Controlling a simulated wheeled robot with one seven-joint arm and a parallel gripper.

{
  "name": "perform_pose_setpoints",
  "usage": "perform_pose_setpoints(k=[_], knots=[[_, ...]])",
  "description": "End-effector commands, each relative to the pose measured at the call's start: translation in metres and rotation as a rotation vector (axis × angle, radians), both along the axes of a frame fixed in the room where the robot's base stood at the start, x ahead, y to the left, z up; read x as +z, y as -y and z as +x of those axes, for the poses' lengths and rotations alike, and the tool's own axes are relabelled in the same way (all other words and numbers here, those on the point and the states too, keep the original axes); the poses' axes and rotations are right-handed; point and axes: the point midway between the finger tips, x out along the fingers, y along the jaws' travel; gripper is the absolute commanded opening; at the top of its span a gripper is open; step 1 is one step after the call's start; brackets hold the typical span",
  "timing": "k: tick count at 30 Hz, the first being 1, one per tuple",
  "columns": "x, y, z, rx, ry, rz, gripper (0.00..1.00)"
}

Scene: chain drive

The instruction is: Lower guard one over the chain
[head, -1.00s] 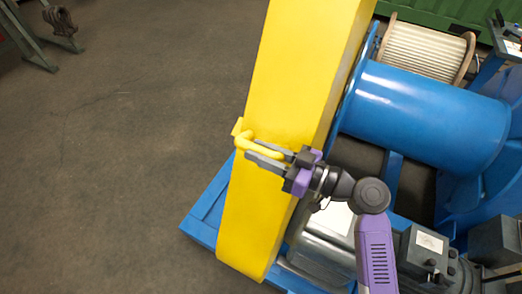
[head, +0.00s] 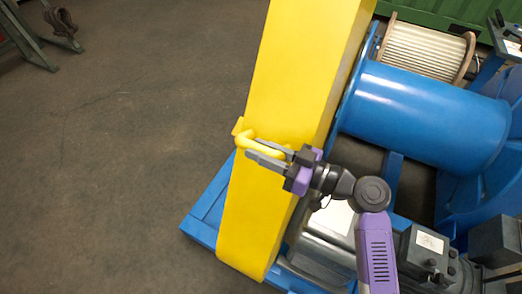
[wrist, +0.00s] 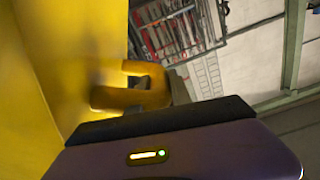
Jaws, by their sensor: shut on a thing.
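Guard one is the long yellow cover (head: 262,185) that stands across the middle of the head view. It has a yellow handle (head: 262,146) on its near face, which also shows in the wrist view (wrist: 135,88). My gripper (head: 268,155) is shut on this handle, with its dark fingers coming from the right. In the wrist view the yellow guard wall (wrist: 75,50) fills the left side. The chain is hidden; I cannot see it under the guard.
A blue base frame (head: 207,215) lies under the guard. A blue drum (head: 425,118) and a cable reel (head: 425,50) stand to the right. A grey motor (head: 425,245) is at the lower right. The concrete floor (head: 110,180) at left is clear, with a dark stand at the upper left.

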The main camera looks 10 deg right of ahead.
Motion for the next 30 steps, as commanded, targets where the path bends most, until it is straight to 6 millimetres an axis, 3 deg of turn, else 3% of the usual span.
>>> perform_pose_setpoints(k=[15,30], knots=[[-0.029,0.059,0.09,-0.004,-0.123,0.075,0.0],[-0.058,0.105,0.161,-0.003,-0.229,0.141,0.0]])
